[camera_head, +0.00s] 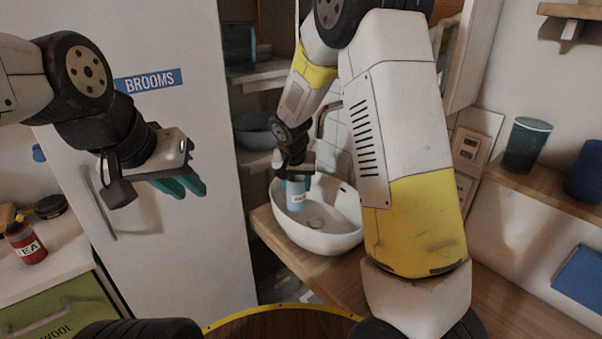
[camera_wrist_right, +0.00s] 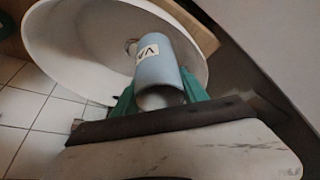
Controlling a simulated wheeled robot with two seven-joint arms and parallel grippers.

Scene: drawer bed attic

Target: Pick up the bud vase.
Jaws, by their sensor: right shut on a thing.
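The bud vase is a light blue cylinder (camera_head: 300,202) with a white label, at the white basin in the head view. It also shows in the right wrist view (camera_wrist_right: 158,78), its label reading "VA". My right gripper (camera_head: 295,182) reaches down over the basin and is shut on the vase, with a green finger on each side of it. Whether the vase touches the basin's floor cannot be told. My left gripper (camera_head: 182,184) is at the left in front of the white cupboard door, away from the vase, its green fingers seen side-on.
The white basin (camera_head: 335,238) stands on a wooden counter (camera_head: 345,278), its walls around the vase. A tap (camera_head: 326,118) rises behind it. A shelf at right holds a dark green cup (camera_head: 526,144) and a blue vessel (camera_head: 588,172). A red tea tin (camera_head: 26,243) stands at far left.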

